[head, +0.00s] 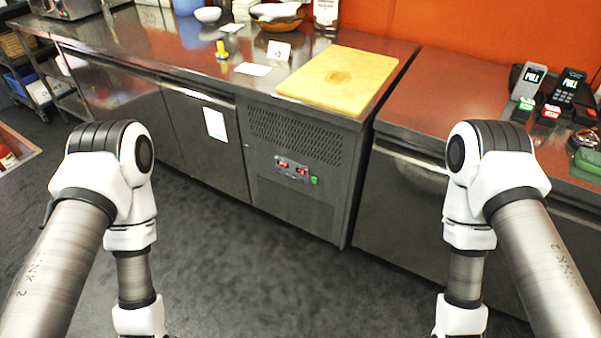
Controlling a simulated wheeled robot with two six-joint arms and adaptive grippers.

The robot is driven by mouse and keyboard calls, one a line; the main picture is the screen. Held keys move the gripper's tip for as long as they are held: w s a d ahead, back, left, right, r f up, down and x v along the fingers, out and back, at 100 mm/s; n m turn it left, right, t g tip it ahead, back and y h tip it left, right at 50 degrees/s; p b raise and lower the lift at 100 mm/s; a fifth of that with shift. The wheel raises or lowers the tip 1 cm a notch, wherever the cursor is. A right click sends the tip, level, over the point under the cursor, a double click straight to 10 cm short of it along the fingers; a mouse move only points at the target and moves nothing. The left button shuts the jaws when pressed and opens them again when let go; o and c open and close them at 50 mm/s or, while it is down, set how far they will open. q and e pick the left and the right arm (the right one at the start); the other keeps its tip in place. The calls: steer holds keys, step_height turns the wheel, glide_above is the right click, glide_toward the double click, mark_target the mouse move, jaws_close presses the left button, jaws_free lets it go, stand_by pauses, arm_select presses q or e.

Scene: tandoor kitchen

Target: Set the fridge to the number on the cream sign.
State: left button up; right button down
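The fridge is a steel undercounter unit with a vented panel (295,135) and a small control panel (292,169) on its front. The control panel has red lit displays and a green part at its right end; the digits are too small to read.
A wooden cutting board (340,78) lies on the counter above the control panel. A flat white card (253,69) and a yellow item (221,49) lie left of it. A paper sheet (215,124) is on a fridge door. Handheld devices (527,80) stand at right. The floor (270,270) ahead is clear.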

stand_by(0.4)
arm_select(q)
jaws_close()
stand_by(1.1)
